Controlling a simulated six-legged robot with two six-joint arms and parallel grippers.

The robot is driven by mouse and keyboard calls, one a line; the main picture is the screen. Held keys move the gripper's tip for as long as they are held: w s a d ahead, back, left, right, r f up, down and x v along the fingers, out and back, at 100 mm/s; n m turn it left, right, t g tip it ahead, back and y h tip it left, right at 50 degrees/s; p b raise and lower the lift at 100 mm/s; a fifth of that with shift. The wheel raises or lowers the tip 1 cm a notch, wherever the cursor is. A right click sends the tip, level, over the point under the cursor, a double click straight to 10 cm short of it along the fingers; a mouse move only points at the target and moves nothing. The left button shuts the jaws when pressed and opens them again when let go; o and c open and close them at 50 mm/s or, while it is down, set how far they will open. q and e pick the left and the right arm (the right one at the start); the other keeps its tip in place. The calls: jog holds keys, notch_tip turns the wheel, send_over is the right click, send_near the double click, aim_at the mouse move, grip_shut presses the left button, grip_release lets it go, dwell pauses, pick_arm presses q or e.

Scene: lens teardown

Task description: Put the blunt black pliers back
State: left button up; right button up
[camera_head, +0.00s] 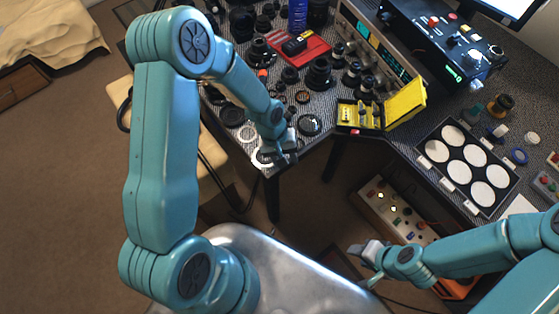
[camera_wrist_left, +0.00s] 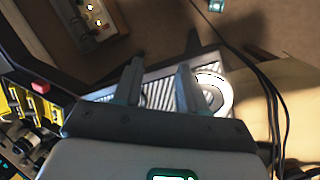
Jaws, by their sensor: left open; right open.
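I cannot pick out the blunt black pliers in either view. An open yellow case (camera_head: 405,104) holds several small tools that are too small to tell apart; part of its yellow also shows at the left edge of the left wrist view (camera_wrist_left: 24,104). My left gripper (camera_head: 287,157) is over the table's near corner, beside a white ring (camera_head: 262,158). In the left wrist view its two fingers (camera_wrist_left: 160,70) are apart with nothing between them, and the ring (camera_wrist_left: 213,92) lies just right of them. My right gripper (camera_head: 362,252) is open, low in front of the table and away from the case.
The patterned table (camera_head: 318,148) is crowded with lenses and rings behind my left gripper. A red tray (camera_head: 300,47) lies farther back. A panel of white discs (camera_head: 466,165) is on the right-hand table. A box with coloured knobs (camera_head: 397,208) stands lower, near my right gripper.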

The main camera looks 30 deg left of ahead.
pick_arm(q)
jog(key=s+d+f+m, duration=0.2)
jog(key=s+d, duration=0.1)
jog(key=s, duration=0.3)
jog(key=s+d+f+m, duration=0.2)
jog(key=s+d, duration=0.1)
jog(key=s, duration=0.4)
jog(key=shift+s+d+f+h, duration=0.15)
jog(key=shift+d+f+h, duration=0.15)
jog(key=shift+f+h, duration=0.1)
